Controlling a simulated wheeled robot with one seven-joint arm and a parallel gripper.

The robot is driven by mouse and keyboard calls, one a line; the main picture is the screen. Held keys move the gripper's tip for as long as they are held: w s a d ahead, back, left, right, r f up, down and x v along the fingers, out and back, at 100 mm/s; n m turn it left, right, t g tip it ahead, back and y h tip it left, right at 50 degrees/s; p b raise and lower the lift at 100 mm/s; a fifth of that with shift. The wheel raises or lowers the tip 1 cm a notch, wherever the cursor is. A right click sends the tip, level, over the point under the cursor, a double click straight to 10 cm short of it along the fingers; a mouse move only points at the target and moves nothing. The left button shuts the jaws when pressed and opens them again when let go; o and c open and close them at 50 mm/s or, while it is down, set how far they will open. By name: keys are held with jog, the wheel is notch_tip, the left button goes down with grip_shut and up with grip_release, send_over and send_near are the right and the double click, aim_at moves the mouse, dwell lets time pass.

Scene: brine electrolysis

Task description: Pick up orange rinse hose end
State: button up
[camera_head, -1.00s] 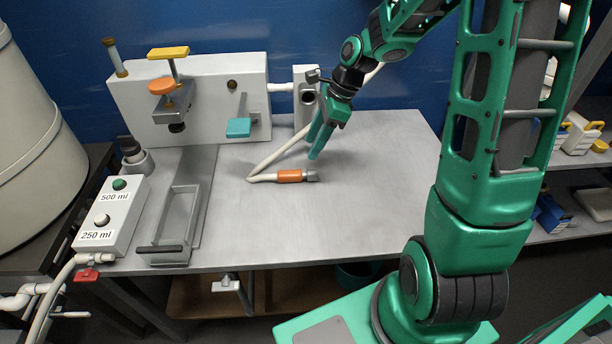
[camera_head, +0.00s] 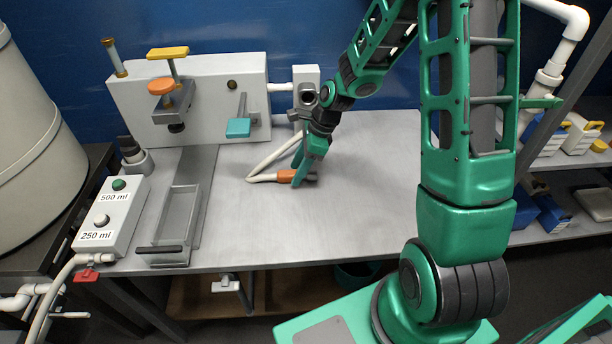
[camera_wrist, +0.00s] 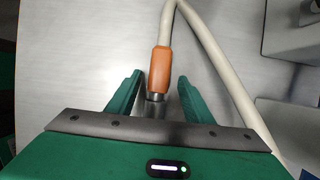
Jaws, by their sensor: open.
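The orange rinse hose end (camera_head: 285,175) lies on the grey metal table, partly hidden behind my gripper in the head view. In the wrist view the orange sleeve (camera_wrist: 160,70) has a short metal tip that lies between my open fingers. My gripper (camera_head: 299,184) points down at the hose end, low over the table. In the wrist view my gripper (camera_wrist: 156,84) is open, with a gap on each side of the hose end. The cream hose (camera_head: 262,178) bends away from it and loops back toward the wall fitting.
A metal tray rail (camera_head: 203,215) and a control box with 500 ml and 250 ml buttons (camera_head: 113,216) stand on the left. A white dispenser housing (camera_head: 215,95) stands at the back. The table's right side (camera_head: 375,175) is clear.

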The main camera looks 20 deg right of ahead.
jog(key=shift+f, duration=0.1)
grip_shut()
dwell(0.3)
